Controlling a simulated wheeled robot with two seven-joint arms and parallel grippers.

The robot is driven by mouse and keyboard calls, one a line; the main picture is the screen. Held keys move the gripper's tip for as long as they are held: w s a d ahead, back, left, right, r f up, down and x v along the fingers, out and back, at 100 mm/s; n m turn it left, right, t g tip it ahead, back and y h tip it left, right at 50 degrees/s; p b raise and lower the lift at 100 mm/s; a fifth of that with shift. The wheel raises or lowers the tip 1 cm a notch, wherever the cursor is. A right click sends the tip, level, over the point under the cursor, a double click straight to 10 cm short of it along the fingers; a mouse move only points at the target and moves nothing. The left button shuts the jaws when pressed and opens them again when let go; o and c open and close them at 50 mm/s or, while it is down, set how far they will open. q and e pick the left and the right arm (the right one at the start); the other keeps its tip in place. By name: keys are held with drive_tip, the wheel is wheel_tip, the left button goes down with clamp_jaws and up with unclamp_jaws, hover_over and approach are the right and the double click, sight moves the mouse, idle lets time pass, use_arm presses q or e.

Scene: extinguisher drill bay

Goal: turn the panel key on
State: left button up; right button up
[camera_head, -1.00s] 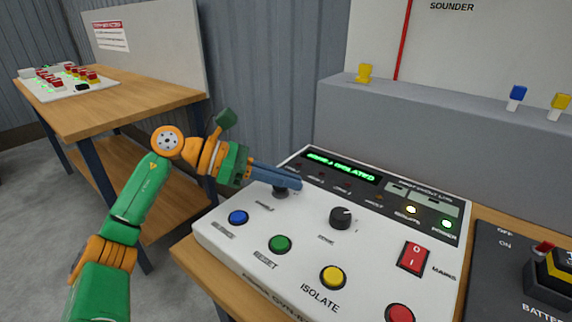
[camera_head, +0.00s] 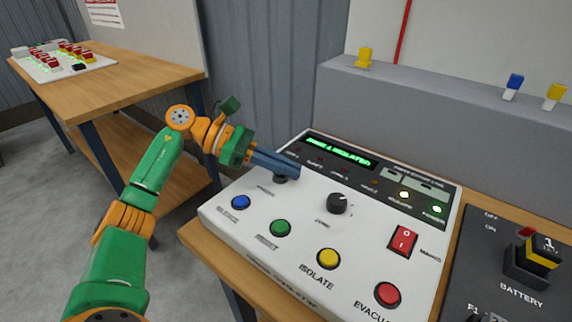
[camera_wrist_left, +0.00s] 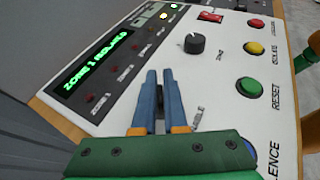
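The panel key is on a dark round switch (camera_head: 281,178) at the back left of the white control panel (camera_head: 222,212), mostly hidden under my fingers. My left gripper (camera_head: 292,171) reaches over it from the left. In the left wrist view its blue fingers (camera_wrist_left: 160,76) are nearly together, with a dark piece between them that looks like the key (camera_wrist_left: 160,99). The key's turn angle cannot be made out. The green display (camera_head: 341,152) shows a zone isolated text. My right gripper is out of view.
The panel also bears a black knob (camera_head: 337,203), a red rocker switch (camera_head: 403,241), and blue, green, yellow and red buttons. A dark battery box (camera_head: 490,260) stands to the right. A grey ledge (camera_head: 430,110) rises behind. A wooden table (camera_head: 120,88) stands at left.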

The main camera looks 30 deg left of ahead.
sight(255, 176)
use_arm(q)
drive_tip(key=o, duration=0.3)
drive_tip(key=shift+o, duration=0.2)
drive_tip(key=v, duration=0.7)
